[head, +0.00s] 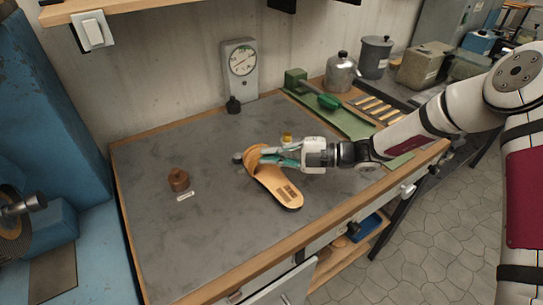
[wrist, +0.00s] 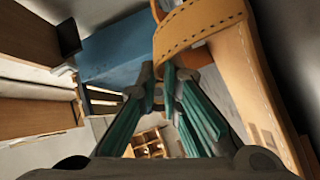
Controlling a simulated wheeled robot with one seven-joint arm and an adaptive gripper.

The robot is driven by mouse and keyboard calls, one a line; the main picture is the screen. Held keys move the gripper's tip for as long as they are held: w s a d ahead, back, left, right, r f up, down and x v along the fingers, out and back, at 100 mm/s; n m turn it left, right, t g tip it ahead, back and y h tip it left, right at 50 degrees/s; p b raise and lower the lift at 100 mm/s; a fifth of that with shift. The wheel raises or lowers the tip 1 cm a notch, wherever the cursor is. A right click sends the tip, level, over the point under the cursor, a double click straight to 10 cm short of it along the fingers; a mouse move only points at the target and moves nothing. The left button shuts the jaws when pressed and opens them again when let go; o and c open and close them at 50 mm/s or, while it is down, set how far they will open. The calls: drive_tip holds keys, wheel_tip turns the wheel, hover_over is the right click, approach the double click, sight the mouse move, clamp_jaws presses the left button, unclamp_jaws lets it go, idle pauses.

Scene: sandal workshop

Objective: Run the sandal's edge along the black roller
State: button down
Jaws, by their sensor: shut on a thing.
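The tan leather sandal (head: 284,190) has a broad stitched strap and a darker patch on its sole. It is tilted over the middle of the grey bench top; I cannot tell whether it touches the bench. My gripper (head: 266,158) reaches in from the right and is shut on the sandal at its strap end. In the wrist view, the sandal (wrist: 235,65) fills the upper right. Its strap (wrist: 200,24) crosses above the teal-padded fingers of my gripper (wrist: 166,92).
The blue machine (head: 45,110) stands left of the wood-edged bench (head: 215,235). A brown knobbed piece (head: 178,180) sits at the bench's left. A green tray (head: 345,120) lies at the back right.

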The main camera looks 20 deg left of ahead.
drive_tip(key=shift+w+a+f+b, duration=0.1)
drive_tip(key=shift+w+a+b, duration=0.1)
drive_tip(key=shift+w+b, duration=0.45)
drive_tip(key=shift+s, duration=0.1)
idle(0.5)
drive_tip(key=shift+a, duration=0.1)
idle(0.8)
drive_tip(key=shift+w+a+b, duration=0.2)
drive_tip(key=shift+w+b, duration=0.15)
drive_tip(key=shift+w, duration=0.3)
drive_tip(key=shift+w+a, duration=0.1)
drive_tip(key=shift+w, duration=0.15)
drive_tip(key=shift+w, duration=0.15)
drive_tip(key=shift+w, duration=0.15)
drive_tip(key=shift+s+d, duration=0.2)
drive_tip(key=shift+d, duration=0.05)
idle(0.3)
